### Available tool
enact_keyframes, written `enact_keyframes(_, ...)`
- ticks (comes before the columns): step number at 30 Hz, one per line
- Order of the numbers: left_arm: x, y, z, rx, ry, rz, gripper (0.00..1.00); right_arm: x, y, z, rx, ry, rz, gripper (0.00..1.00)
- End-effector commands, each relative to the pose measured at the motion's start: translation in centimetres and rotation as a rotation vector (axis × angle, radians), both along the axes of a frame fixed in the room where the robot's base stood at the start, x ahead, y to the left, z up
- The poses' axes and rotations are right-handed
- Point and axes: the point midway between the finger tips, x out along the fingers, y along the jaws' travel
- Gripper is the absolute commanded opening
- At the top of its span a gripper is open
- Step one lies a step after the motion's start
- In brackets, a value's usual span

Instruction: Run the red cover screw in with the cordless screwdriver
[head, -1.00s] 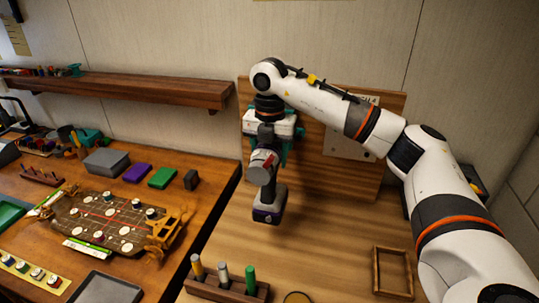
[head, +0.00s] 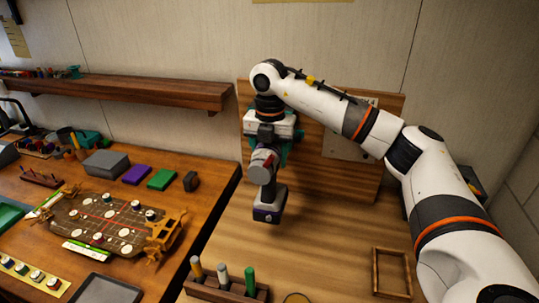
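My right gripper (head: 268,148) is shut on the cordless screwdriver (head: 268,197), a grey tool with a red mark and a dark purple base. It hangs above the light wooden worktop at the right, in front of the upright wooden board. The gripper's fingers are partly hidden by the arm and the tool. The brown racecar chassis (head: 110,223), with pale discs and a red line, lies on the darker table at the left, well apart from the screwdriver. I cannot pick out the red cover screw for sure. My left gripper is not in view.
A wooden rack (head: 226,288) with several upright handled tools stands at the front. An empty wooden frame (head: 391,272) lies to its right. A grey box (head: 106,163), a purple block (head: 137,174) and a green block (head: 162,179) sit behind the chassis. A wall shelf (head: 130,91) runs above.

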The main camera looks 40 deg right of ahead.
Motion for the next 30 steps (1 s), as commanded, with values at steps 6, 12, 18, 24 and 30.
enact_keyframes(6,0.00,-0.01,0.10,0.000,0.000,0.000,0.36,0.22,-0.22,0.30,0.001,-0.007,-0.002,0.14)
enact_keyframes(12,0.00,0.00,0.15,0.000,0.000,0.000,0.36,0.33,-0.35,0.30,0.001,-0.007,-0.003,0.14)
enact_keyframes(18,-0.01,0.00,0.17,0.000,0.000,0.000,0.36,0.37,-0.39,0.29,0.001,-0.007,-0.002,0.14)
enact_keyframes(24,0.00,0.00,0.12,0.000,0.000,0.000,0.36,0.26,-0.24,0.27,0.001,-0.007,-0.002,0.14)
enact_keyframes(30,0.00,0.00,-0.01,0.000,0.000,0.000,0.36,-0.38,0.55,0.24,0.001,-0.007,0.000,0.14)
